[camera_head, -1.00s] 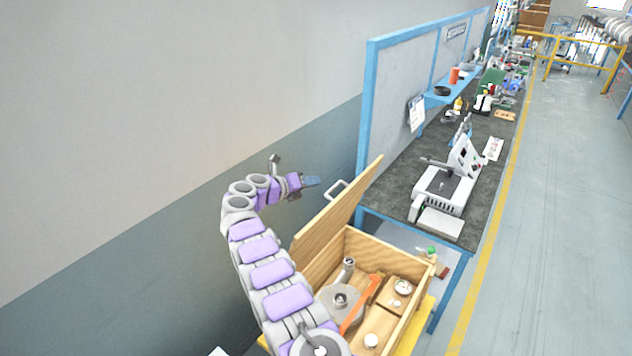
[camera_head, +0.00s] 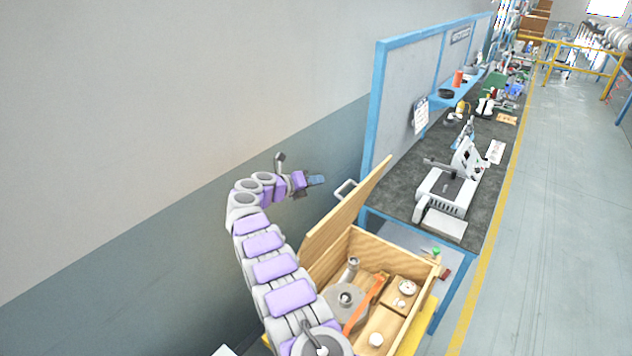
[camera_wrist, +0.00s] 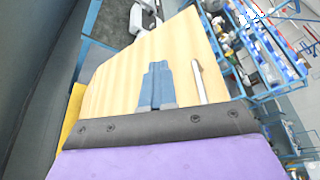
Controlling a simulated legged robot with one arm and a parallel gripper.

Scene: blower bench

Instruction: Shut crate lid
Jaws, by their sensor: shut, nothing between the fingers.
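The wooden crate (camera_head: 398,262) stands open in the lower middle of the head view. Its lid (camera_head: 345,213) is raised and leans up on the wall side, with a metal handle (camera_head: 345,189) on its outer face. My gripper (camera_head: 318,180) is shut and empty, left of the lid's upper part on its outer side, near the handle. In the wrist view my blue fingers (camera_wrist: 158,85) are together in front of the pale lid face (camera_wrist: 120,75), and the light handle bar (camera_wrist: 199,82) is just right of them. Whether the fingers touch the lid I cannot tell.
Inside the crate are a grey blower part (camera_head: 347,297), an orange strip (camera_head: 365,302) and a gauge (camera_head: 407,287). A dark-topped workbench (camera_head: 405,185) with a blue frame stands beyond the crate. The grey wall is close on the left; the floor at right is clear.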

